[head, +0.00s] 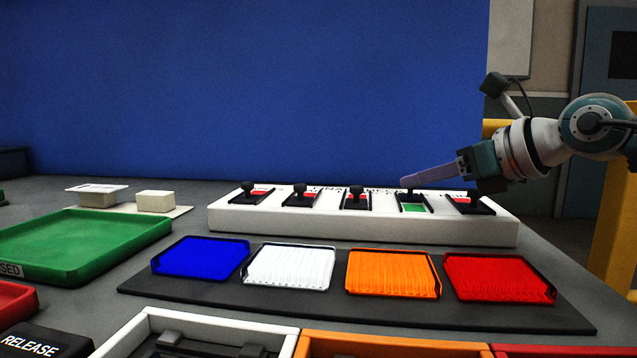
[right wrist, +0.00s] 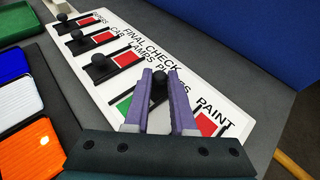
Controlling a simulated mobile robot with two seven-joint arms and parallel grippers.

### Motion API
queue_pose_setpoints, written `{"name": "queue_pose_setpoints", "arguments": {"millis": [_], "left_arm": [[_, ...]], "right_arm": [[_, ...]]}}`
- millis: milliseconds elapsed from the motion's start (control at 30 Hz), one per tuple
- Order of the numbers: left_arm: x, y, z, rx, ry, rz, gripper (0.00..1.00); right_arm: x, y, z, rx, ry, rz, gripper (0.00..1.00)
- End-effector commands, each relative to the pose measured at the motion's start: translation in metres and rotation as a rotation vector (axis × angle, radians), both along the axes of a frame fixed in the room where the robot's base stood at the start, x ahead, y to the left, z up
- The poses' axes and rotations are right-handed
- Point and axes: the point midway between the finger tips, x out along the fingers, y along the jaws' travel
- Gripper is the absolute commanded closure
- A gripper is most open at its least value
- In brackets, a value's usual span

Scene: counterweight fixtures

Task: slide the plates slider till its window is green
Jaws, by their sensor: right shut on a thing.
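A white slider panel (head: 362,229) headed FINAL CHECK stands on the table. Its fourth slider from the left, whose label starts with P and is partly hidden, shows a green window (head: 413,208), also seen in the right wrist view (right wrist: 124,106). My right gripper (head: 408,181) reaches in from the right with its purple fingers (right wrist: 160,98) shut on this slider's black knob (right wrist: 158,80). The knob is at the far end of its slot in the head view. The fingers hide part of the slot and label. My left gripper is not in view.
The other sliders, such as the lamps slider (head: 355,200) and the paint slider (head: 466,204), show red windows and stand close by. Blue, white, orange (head: 392,272) and red (head: 498,277) trays lie in front. A green tray (head: 80,243) is at left.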

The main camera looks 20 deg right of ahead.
Motion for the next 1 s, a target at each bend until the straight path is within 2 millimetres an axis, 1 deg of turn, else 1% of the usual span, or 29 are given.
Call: {"name": "queue_pose_setpoints", "arguments": {"millis": [133,167,400,667,767,867,1000], "left_arm": [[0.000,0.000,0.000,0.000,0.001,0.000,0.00],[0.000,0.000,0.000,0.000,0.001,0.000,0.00],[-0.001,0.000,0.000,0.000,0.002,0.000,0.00],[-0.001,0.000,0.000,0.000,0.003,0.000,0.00],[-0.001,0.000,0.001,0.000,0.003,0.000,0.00],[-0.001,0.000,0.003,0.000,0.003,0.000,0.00],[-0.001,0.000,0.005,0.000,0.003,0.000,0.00]], "right_arm": [[0.000,-0.003,-0.002,-0.005,0.004,-0.006,1.00],[0.000,-0.003,-0.002,-0.005,0.004,-0.006,0.73],[0.000,-0.002,-0.001,-0.004,0.003,-0.004,0.46],[-0.001,-0.002,-0.001,-0.003,0.002,-0.003,0.46],[-0.005,-0.003,0.000,-0.004,0.004,-0.004,0.46],[-0.014,-0.006,0.004,-0.005,0.005,-0.005,0.46],[-0.034,-0.011,0.011,-0.010,0.008,-0.005,0.46]]}}
